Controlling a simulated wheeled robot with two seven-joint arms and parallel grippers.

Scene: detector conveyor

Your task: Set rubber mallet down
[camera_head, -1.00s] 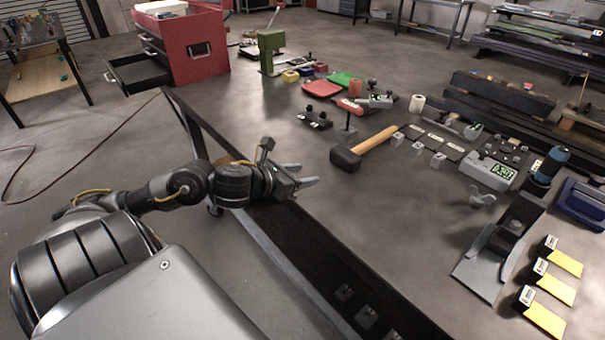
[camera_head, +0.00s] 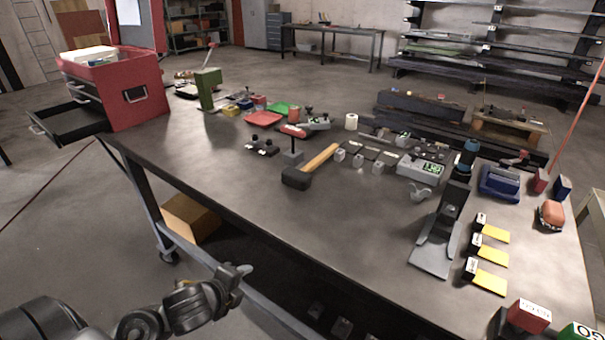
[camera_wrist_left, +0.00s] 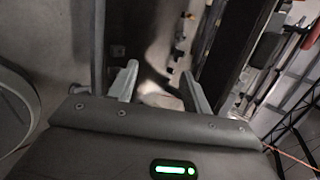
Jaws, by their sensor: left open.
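The rubber mallet, with a black head (camera_head: 296,178) and a wooden handle (camera_head: 322,157), lies on the dark workbench (camera_head: 250,200). Its head is toward the front edge and its handle points away to the right. My left gripper (camera_head: 241,272) is low in the head view, in front of the bench and apart from the mallet. In the left wrist view the two fingers (camera_wrist_left: 160,88) stand apart with nothing held between them. I cannot make out the mallet in the wrist view. My right gripper is not seen.
A grey stand (camera_head: 440,235), yellow-tabbed blocks (camera_head: 488,255) and a digital meter (camera_head: 420,168) occupy the bench's right side. A green block (camera_head: 207,90) and red tray (camera_head: 263,119) are farther back. A cardboard box (camera_head: 189,219) sits under the bench. The bench front near the mallet is clear.

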